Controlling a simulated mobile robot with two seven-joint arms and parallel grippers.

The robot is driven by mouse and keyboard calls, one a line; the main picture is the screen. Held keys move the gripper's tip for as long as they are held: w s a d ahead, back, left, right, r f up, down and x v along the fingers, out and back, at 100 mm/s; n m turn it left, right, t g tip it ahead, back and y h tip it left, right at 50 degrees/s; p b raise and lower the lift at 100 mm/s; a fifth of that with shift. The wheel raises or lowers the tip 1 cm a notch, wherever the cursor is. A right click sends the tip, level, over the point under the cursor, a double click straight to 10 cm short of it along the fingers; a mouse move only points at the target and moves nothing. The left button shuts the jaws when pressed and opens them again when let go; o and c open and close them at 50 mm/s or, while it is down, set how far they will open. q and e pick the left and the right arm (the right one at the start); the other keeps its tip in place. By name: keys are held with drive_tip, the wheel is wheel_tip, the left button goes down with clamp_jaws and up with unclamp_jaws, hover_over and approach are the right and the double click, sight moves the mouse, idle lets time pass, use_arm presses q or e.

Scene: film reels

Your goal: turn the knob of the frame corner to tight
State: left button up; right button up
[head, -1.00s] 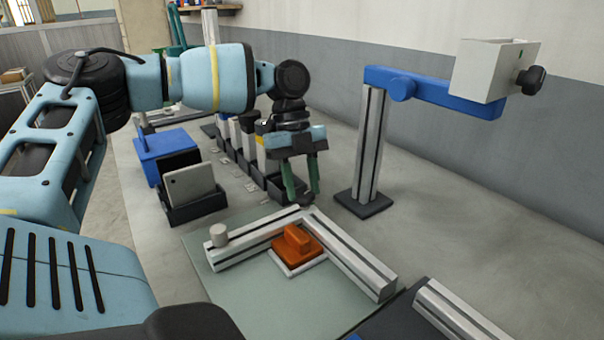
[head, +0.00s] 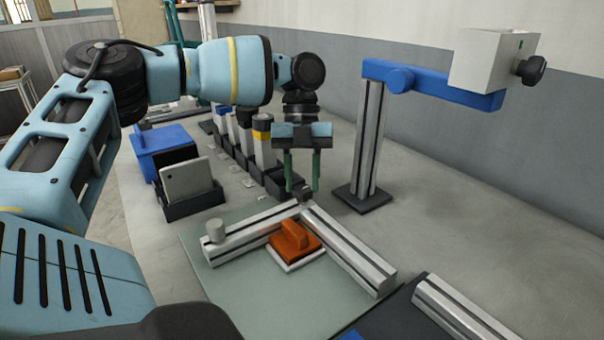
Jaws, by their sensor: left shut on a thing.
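The metal frame corner lies on a pale green mat (head: 215,270), with two silver bars, a left bar (head: 245,238) and a right bar (head: 350,255), meeting at the far end. A small dark knob (head: 304,196) sits at that meeting point. My left gripper (head: 303,188) reaches down from above with its two green fingers on either side of the knob and is shut on it. The knob is partly hidden by the fingertips, and its marking cannot be read. My right gripper is not in view.
An orange block with a handle (head: 293,238) sits inside the corner on a white base. A post with a blue arm (head: 430,82) and white box stands at right. A row of bottles, a black holder (head: 195,205) and a blue box (head: 165,145) stand at left.

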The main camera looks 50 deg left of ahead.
use_arm(q)
drive_tip(key=o, duration=1)
drive_tip(key=shift+r, duration=0.1)
drive_tip(key=v, duration=0.7)
drive_tip(key=shift+r, duration=0.3)
drive_tip(key=shift+w+a, duration=0.1)
drive_tip(key=shift+a, duration=0.05)
